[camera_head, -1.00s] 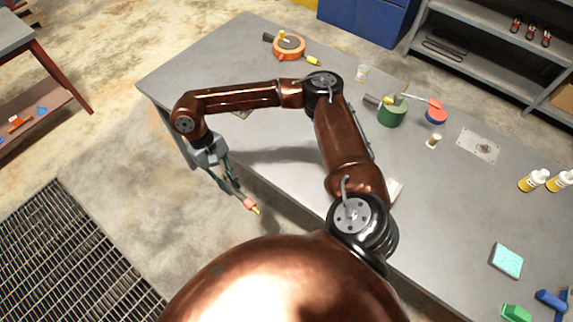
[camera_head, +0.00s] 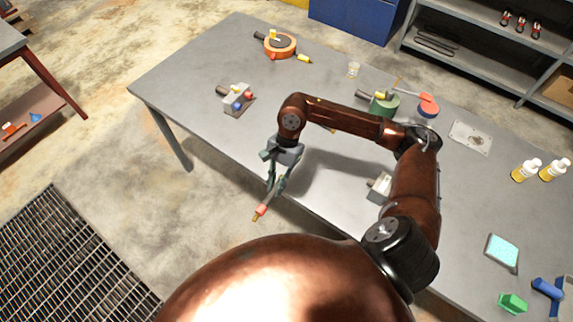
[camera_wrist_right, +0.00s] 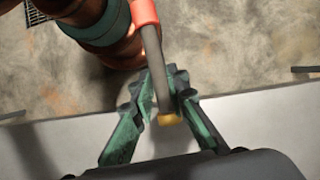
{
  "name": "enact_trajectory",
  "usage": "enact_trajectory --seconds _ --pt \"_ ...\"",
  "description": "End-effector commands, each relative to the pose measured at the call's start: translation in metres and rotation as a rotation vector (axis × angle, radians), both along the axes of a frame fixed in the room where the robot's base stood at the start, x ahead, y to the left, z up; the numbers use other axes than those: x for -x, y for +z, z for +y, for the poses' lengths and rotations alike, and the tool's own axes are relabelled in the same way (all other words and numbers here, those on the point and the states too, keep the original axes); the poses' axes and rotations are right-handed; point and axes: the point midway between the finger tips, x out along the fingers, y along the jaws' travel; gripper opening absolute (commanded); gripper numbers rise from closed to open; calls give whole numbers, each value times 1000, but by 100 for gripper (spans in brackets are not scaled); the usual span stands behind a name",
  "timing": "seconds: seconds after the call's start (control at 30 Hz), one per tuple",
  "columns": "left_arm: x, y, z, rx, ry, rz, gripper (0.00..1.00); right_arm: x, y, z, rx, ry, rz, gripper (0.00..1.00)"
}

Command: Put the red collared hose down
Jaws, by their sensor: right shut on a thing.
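The red collared hose (camera_head: 261,211) is in my right gripper (camera_head: 275,185), held near the front edge of the table in the head view. Its red collar and a yellowish tip point down and left, past the table's edge over the floor. In the right wrist view the dark hose (camera_wrist_right: 154,60) runs between the green fingers of my right gripper (camera_wrist_right: 160,95), with the red collar at the top and a yellow end near the palm. The fingers are closed around the hose. My left gripper is not in view.
The grey table (camera_head: 225,150) has a bare stretch at its left. A small block fixture (camera_head: 236,97) with coloured ends stands there. Behind are an orange reel (camera_head: 280,45), a clear cup (camera_head: 353,70) and a green can (camera_head: 384,104). A whitish block (camera_head: 379,187) sits near my arm.

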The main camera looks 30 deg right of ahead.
Motion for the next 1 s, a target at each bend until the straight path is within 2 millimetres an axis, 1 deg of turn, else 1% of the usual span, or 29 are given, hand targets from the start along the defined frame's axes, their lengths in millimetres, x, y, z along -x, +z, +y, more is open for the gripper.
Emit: enact_trajectory --seconds 0.03,0.1,0.3,0.5,0.6,0.73,0.87,0.97,1.0 --pt "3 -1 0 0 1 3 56 6 -3 -3 -2 -127 3 0" --pt "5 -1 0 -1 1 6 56 7 -3 -6 -1 -309 0 0" --pt "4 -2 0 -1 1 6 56 11 0 -16 -2 -797 -2 0" --pt "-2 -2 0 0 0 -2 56 13 7 -31 -3 -1232 -5 0" --pt "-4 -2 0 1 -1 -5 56 14 10 -38 -4 -1402 -5 0" --pt "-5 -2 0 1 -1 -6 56 15 14 -45 -3 -1557 -4 0" --pt "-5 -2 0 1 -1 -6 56 14 15 -49 0 -1636 0 0" --pt "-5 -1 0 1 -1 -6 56 6 11 -56 1 -1656 3 0" --pt "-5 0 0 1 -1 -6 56 0 8 -59 2 -1659 5 0"
